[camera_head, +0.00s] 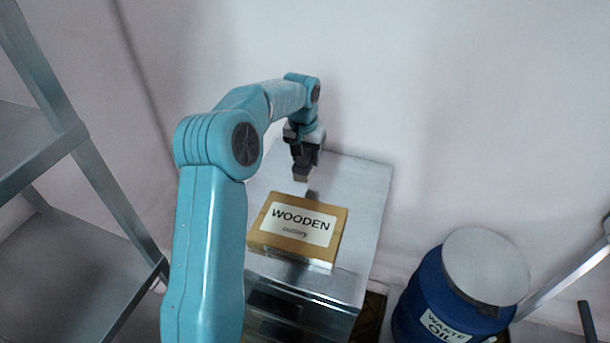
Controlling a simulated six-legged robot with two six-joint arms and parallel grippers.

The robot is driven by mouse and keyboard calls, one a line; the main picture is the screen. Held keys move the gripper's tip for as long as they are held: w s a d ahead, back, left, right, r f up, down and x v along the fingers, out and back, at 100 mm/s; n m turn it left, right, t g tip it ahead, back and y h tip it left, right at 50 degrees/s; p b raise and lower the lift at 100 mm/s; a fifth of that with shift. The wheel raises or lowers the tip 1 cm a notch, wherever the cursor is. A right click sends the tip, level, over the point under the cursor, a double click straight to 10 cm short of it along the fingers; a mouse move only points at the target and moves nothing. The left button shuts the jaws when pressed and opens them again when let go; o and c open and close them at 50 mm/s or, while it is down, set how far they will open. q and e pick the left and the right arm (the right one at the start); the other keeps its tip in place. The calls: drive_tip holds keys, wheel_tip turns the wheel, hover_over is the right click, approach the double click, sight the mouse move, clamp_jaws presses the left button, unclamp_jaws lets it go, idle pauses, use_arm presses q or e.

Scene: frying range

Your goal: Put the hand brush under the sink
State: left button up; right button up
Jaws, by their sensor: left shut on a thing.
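My left gripper (303,160) points down above a steel cabinet top, behind the box marked WOODEN cutlery. It is shut on a small dark thing with a tan lower end (301,178), which looks like part of the hand brush. Most of that thing is hidden by the jaws, so its full shape cannot be told. It appears to be held above the steel top, with a dark reflection or shadow below it. No sink is seen in this view. My right gripper is not in view.
The wooden cutlery box (270,241) lies on the steel cabinet (362,190), close in front of the gripper. A blue waste oil drum (415,300) stands at the lower right. A steel shelf rack (60,260) is on the left. The wall rises behind the cabinet.

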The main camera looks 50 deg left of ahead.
use_arm(q)
wheel_tip(320, 180, down, 7)
drive_tip(key=shift+s+a+p, duration=0.1)
drive_tip(key=shift+a+p, duration=0.05)
drive_tip(key=shift+p, duration=0.3)
drive_tip(key=shift+a+f, duration=0.15)
drive_tip(key=shift+f, duration=0.05)
drive_tip(key=shift+d, duration=0.2)
drive_tip(key=shift+f, duration=0.2)
drive_tip(key=o, duration=1.4)
drive_tip(key=shift+a, duration=0.15)
drive_tip(key=shift+r, duration=0.1)
